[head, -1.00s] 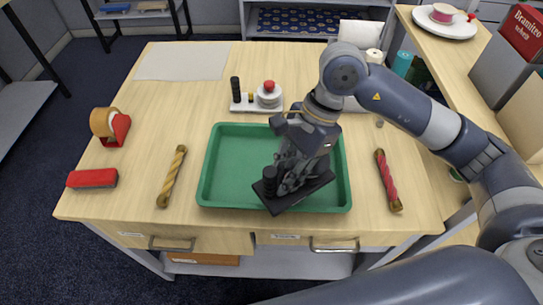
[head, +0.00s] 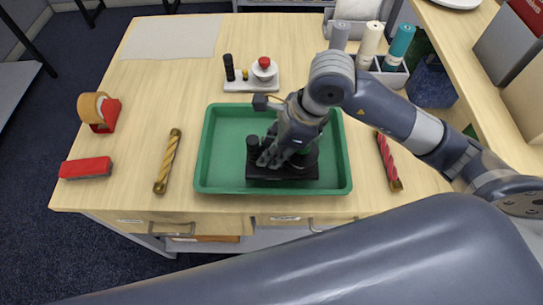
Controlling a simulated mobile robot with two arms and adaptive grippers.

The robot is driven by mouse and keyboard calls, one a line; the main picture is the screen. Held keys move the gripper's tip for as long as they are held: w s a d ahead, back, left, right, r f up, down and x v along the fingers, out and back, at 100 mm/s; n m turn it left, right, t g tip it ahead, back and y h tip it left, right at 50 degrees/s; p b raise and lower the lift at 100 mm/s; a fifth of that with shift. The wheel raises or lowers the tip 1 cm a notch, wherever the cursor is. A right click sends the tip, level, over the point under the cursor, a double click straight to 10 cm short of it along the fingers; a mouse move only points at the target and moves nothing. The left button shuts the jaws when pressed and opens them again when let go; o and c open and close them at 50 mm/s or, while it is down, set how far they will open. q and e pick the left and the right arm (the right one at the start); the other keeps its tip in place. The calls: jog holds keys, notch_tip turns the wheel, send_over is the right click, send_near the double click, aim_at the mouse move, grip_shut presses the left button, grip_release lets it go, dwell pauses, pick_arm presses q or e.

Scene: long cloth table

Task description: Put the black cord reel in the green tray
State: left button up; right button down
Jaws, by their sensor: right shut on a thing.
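The green tray (head: 225,127) lies on the wooden table, near its front edge. The black cord reel (head: 300,172) has a flat dark base and a short upright post at its left end. It is inside the tray outline, in the front middle part, with its base about level and parallel to the front rim. I cannot tell whether it touches the tray floor. My right gripper (head: 268,156) is shut on the reel from above, and it and its wrist hide much of the reel's upper part. My left gripper is not in view.
A yellow twisted stick (head: 168,162) and a red block (head: 86,168) lie left of the tray, with an orange tape dispenser (head: 99,110) behind. A red twisted stick (head: 388,160) lies right. A white stand with a red-topped knob (head: 263,69) is behind the tray.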

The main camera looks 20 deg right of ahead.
notch_tip(320, 180, down, 4)
jog(key=shift+r+p, duration=0.15)
jog(key=shift+p, duration=0.15)
jog(key=shift+f, duration=0.2)
jog(key=c, duration=1.4)
grip_release()
jog(key=shift+c, duration=0.2)
jog(key=shift+r, duration=0.15)
